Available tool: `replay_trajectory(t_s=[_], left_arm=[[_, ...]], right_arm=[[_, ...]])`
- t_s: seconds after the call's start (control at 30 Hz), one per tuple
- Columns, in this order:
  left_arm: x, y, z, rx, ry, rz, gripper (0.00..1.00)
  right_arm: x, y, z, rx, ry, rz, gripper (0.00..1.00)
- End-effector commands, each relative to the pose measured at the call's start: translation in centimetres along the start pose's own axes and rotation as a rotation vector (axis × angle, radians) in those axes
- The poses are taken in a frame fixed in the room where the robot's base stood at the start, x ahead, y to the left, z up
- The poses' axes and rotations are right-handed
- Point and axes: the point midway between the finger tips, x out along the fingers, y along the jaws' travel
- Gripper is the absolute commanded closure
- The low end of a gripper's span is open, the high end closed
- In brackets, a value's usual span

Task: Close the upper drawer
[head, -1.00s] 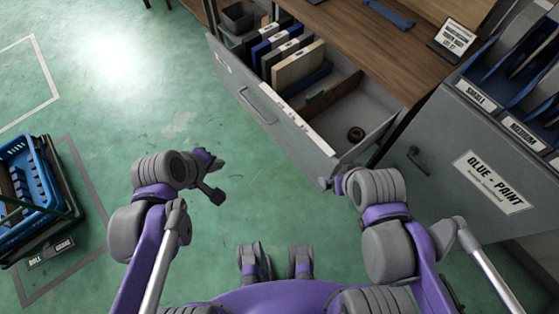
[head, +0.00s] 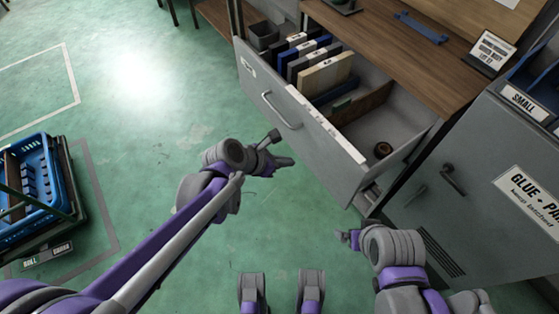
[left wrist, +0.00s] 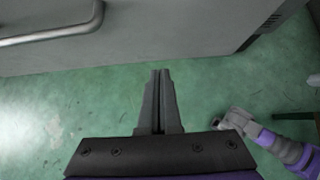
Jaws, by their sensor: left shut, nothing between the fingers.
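The upper drawer (head: 300,128) is a grey drawer, pulled open under the wooden worktop, with a bar handle (head: 280,111) on its front. It holds several binders and a small round roll. In the left wrist view its grey front (left wrist: 180,35) and handle (left wrist: 45,33) show at the top. My left gripper (head: 290,161) is in front of the drawer, below the handle and apart from it. Its fingers (left wrist: 160,75) are together and empty. My right gripper (head: 341,237) is low, below the drawer's right corner; its fingers are too small to judge.
A blue crate (head: 62,180) sits on a cart at the left. The green floor between the cart and drawer is clear.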

Motion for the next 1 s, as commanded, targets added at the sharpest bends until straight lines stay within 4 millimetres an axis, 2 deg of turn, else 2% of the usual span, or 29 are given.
replay_trajectory(t_s=[0.03, 0.2, 0.33, 0.53, 1.0], left_arm=[[1.4, 0.0, -0.1, 0.003, 0.0, -0.002, 1.0], [4.7, 0.0, 0.1, 0.003, 0.0, -0.001, 1.0], [5.9, -0.1, 1.7, 0.003, 0.0, -0.001, 1.0], [6.8, 0.0, 2.7, 0.003, 0.001, 0.001, 1.0], [7.0, 0.0, 2.9, 0.002, 0.001, 0.001, 1.0]], right_arm=[[0.6, 0.0, 0.2, 0.0, -0.002, 0.0, 0.01], [1.4, 0.0, 0.6, 0.0, -0.005, 0.0, 0.01], [1.4, 0.0, 0.6, 0.0, -0.005, 0.0, 0.01], [1.6, 0.0, 0.6, 0.0, -0.006, 0.0, 0.01], [1.6, 0.0, 0.6, 0.0, -0.006, 0.0, 0.01]])
